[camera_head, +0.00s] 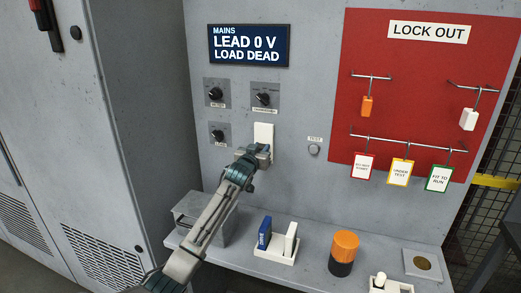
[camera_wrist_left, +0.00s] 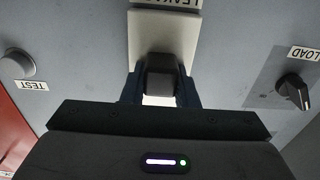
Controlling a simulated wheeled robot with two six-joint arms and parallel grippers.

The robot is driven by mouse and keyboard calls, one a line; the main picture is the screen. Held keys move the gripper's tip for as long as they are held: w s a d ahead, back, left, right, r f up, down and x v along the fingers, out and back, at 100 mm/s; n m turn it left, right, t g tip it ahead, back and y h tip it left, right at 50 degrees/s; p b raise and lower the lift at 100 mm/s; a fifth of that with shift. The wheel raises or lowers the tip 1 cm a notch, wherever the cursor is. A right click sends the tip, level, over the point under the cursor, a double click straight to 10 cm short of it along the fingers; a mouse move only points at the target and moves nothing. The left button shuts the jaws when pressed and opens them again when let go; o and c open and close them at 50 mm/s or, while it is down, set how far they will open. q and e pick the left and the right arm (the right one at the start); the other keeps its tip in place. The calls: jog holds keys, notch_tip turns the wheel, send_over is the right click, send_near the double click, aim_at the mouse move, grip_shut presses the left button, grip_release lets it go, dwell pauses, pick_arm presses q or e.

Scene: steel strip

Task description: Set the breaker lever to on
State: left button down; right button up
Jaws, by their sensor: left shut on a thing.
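A dark block, seemingly the breaker lever (camera_wrist_left: 160,72), stands out from this plate. My left gripper (camera_head: 262,152) is at the plate's lower part. In the left wrist view its fingers (camera_wrist_left: 160,88) are shut on the lever, one on each side. The gripper hides the lever in the head view. My right gripper is not in view.
A display (camera_head: 249,45) reads "LEAD 0 V, LOAD DEAD". A test button (camera_head: 314,150) is right of the plate. A red lock-out board (camera_head: 415,90) holds hanging tags. Below, a shelf carries a metal box (camera_head: 200,215), a tray (camera_head: 275,253) and an orange-black cylinder (camera_head: 343,252).

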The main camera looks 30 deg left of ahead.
aim_at(265, 128)
pick_arm(q)
notch_tip(265, 128, up, 6)
jog(key=p, duration=0.2)
jog(key=shift+r+p, duration=0.2)
jog(key=shift+p, duration=0.2)
jog(key=c, duration=1.1)
grip_release()
jog(key=shift+s+f, duration=0.1)
